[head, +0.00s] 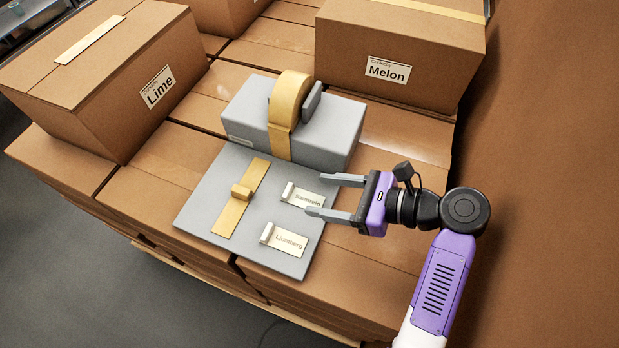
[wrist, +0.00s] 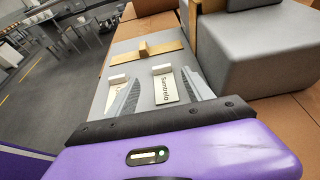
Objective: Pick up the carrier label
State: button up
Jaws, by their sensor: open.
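Two small cream labels, each with a raised tab at one end, lie on a flat grey board (head: 205,205). One, reading roughly "Samtrelo" (head: 300,197), lies near my gripper's tips; the other, reading roughly "Ljomberg" (head: 287,243), lies nearer the board's front edge. I cannot tell from the print which is the carrier label. My gripper (head: 318,195) is open and empty at the board's right side. In the wrist view the "Samtrelo" label (wrist: 166,90) shows between my fingers, and the other label (wrist: 115,95) is partly hidden behind the left finger.
A gold strip with a block (head: 241,191) lies on the board's left. A grey tape dispenser (head: 325,142) with a gold roll (head: 288,95) stands behind the board. Boxes marked Lime (head: 125,110) and Melon (head: 400,45) stand farther back on the stacked cartons.

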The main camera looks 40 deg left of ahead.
aim_at(296, 196)
jog(key=shift+p+x, duration=0.5)
jog(key=shift+x, duration=3.3)
jog(key=shift+w+f, duration=0.15)
grip_shut()
